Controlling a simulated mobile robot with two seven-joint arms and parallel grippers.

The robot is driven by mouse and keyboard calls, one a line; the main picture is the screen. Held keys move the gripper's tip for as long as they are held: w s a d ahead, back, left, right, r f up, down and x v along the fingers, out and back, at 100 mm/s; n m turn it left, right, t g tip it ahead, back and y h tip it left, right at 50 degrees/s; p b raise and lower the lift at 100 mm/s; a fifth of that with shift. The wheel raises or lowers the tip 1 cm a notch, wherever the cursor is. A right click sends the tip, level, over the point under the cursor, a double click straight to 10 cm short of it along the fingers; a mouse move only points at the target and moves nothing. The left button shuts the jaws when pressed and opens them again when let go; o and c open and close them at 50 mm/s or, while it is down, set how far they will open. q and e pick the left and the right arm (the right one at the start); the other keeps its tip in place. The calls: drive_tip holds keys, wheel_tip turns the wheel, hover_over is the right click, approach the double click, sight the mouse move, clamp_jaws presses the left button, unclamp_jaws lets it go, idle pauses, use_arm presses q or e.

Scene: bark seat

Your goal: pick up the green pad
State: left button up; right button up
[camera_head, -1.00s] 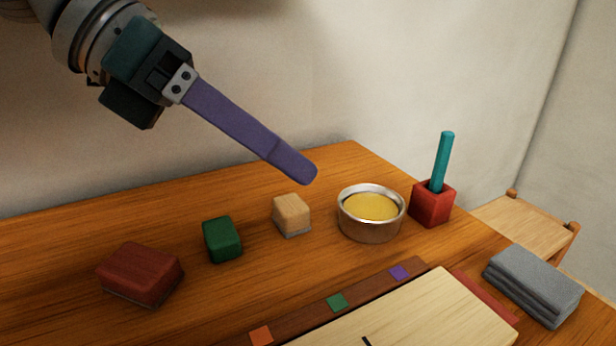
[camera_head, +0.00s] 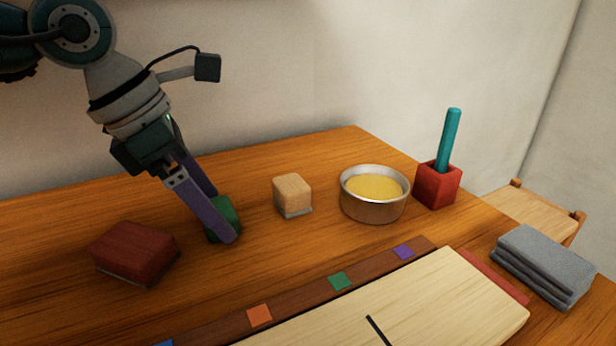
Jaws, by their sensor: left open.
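The green pad (camera_head: 229,213) is a small block on the wooden table, between a dark red block and a pale wood block. My left gripper (camera_head: 225,222) is open, pointing down, with its purple fingers at the pad. One finger is in front of the pad and hides part of it, and the other reaches down behind it. I cannot tell whether the fingers touch the pad. The pad still appears to rest on the table. My right gripper is not in view.
The dark red block (camera_head: 133,253) lies to the left and the pale block (camera_head: 292,194) to the right. A metal bowl with yellow contents (camera_head: 374,208), a red holder with a teal stick (camera_head: 437,186) and folded grey cloth (camera_head: 545,265) stand further right. A pale board (camera_head: 440,300) lies in front.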

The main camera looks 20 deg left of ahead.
use_arm(q)
drive_tip(key=shift+w+f, duration=0.1)
drive_tip(key=shift+f, duration=0.05)
drive_tip(key=c, duration=1.3)
